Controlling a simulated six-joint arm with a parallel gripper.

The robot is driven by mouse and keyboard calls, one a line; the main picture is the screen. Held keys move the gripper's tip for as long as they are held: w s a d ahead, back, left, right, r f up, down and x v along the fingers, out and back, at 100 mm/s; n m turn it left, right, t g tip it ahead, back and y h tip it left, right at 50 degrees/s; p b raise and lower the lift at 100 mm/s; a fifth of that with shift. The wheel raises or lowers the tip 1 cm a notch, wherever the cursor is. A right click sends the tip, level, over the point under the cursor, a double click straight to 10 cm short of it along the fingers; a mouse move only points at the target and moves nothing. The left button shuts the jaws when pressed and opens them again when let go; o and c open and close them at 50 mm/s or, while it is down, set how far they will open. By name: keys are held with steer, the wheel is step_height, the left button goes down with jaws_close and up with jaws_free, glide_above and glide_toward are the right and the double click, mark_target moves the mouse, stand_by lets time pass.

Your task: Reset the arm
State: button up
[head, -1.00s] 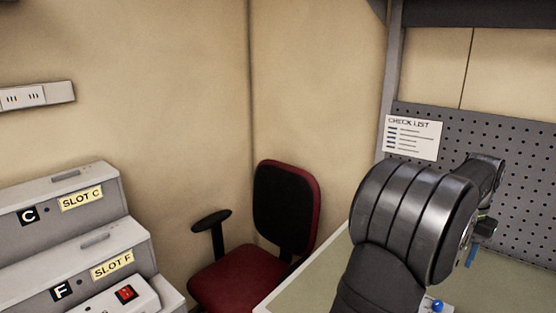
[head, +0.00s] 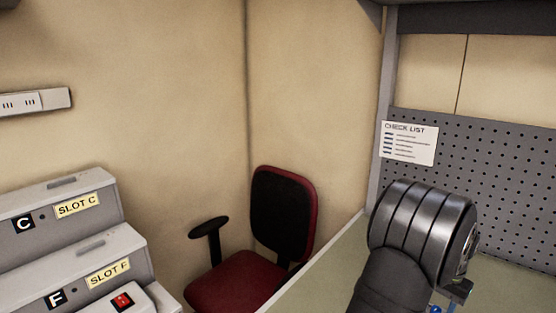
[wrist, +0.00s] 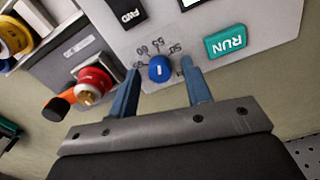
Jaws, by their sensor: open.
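My gripper (wrist: 162,88) is open in the wrist view, with two blue fingers spread apart and nothing held between them. A blue dial knob (wrist: 159,68) with numbers around it shows between the fingers on a light grey pump panel (wrist: 190,22). I cannot tell whether the fingers touch the panel. In the head view my dark arm is at the lower right over the bench, and it hides most of the gripper.
The head view shows a red chair (head: 240,280), slot shelves (head: 60,240) and a pegboard (head: 480,170) with a checklist (head: 408,143).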

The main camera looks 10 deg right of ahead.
steer(key=shift+f, duration=0.1)
stand_by(0.3)
step_height(320, 180, up, 18)
step_height(320, 180, down, 18)
steer(key=shift+r, duration=0.1)
steer(key=shift+f, duration=0.2)
steer(key=n, duration=0.9)
step_height(320, 180, up, 9)
stand_by(0.4)
